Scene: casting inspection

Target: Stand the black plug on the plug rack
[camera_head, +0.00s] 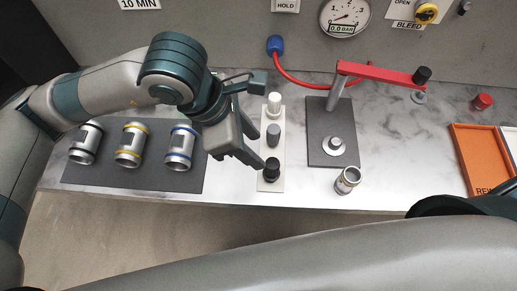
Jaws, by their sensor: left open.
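The plug rack (264,187) is a narrow white strip on the bench, with three plugs in a row along it. The black plug (271,170) stands upright at its near end. A grey plug (273,136) is in the middle and a white plug (274,103) at the far end. My left gripper (257,125) is open and empty, just left of and above the rack, with its lower fingertip close to the black plug. I cannot tell whether it touches. My right gripper is out of view; only my right arm crosses the bottom.
Left of the rack, a dark mat (120,186) holds three silver cylinders. To the right are a grey plate (316,150) with a red lever (380,72), a loose metal cylinder (347,181), a red plug (482,102) and an orange tray (462,150). A red hose (300,84) runs behind.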

